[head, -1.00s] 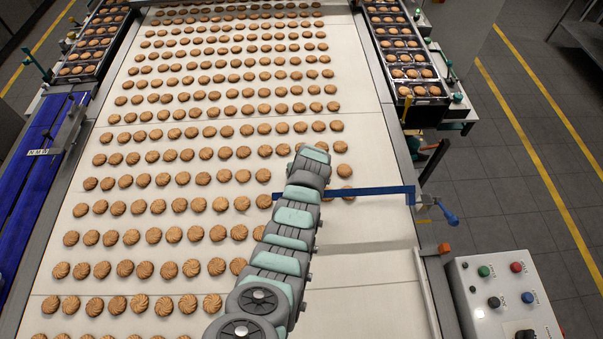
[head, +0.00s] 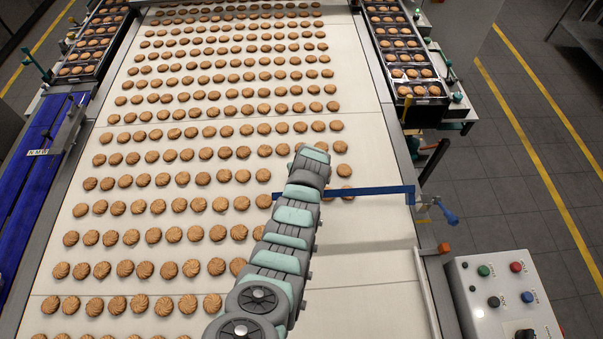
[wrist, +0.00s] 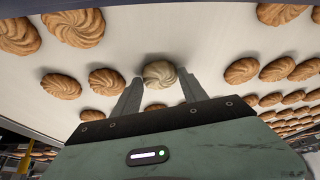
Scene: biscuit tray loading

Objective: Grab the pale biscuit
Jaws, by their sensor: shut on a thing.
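In the wrist view, the pale biscuit (wrist: 159,74) is a round, swirled biscuit, lighter and greyer than the browner ones around it. It sits between the two fingertips of my gripper (wrist: 159,80), which is shut on it. I cannot tell whether it is still resting on the white belt (wrist: 215,35) or just above it. In the head view my arm covers the gripper and the pale biscuit, so neither can be made out there.
Rows of brown biscuits (head: 219,204) cover the white belt, with neighbours close on both sides of my gripper. A blue bar (head: 370,191) crosses the belt's right part. Black trays of biscuits (head: 407,62) stand at the upper right. A control box (head: 505,295) is at lower right.

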